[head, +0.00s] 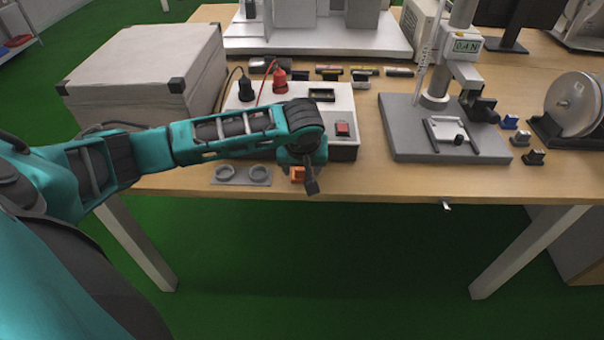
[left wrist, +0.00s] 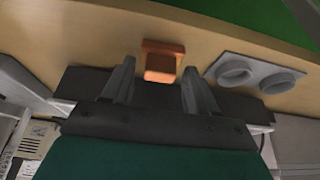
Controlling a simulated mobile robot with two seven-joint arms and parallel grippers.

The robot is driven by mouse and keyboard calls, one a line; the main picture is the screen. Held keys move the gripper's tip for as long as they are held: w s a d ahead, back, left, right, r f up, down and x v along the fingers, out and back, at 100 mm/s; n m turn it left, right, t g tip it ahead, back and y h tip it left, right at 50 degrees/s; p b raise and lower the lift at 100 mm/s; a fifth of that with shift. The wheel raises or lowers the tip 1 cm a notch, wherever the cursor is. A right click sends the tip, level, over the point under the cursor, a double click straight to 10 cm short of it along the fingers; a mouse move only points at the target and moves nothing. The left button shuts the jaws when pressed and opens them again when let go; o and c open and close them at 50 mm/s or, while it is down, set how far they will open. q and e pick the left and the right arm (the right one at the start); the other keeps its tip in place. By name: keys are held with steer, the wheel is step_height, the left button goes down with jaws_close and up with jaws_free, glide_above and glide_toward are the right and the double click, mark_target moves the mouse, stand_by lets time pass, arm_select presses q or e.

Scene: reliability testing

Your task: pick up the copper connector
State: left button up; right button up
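The copper connector (head: 297,174) is a small orange block near the front edge of the table, partly hidden by my left gripper (head: 308,178). In the left wrist view, the connector (left wrist: 163,62) has a wider plate at its far end and a block towards me. The two fingers of my left gripper (left wrist: 158,79) are apart, one on each side of the connector's near end, with visible gaps. I cannot tell whether the fingertips are level with it in height. My right gripper is not in view.
A grey plate with two round holders (head: 242,174) lies close beside the connector. A white tester box (head: 342,108) with red and black plugs stands behind my gripper. A grey press stand (head: 400,140) is to the right. The table (head: 400,185) is clear along its front right edge.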

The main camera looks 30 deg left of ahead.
arm_select(q)
steer(key=c, duration=1)
steer(key=shift+o, duration=0.2)
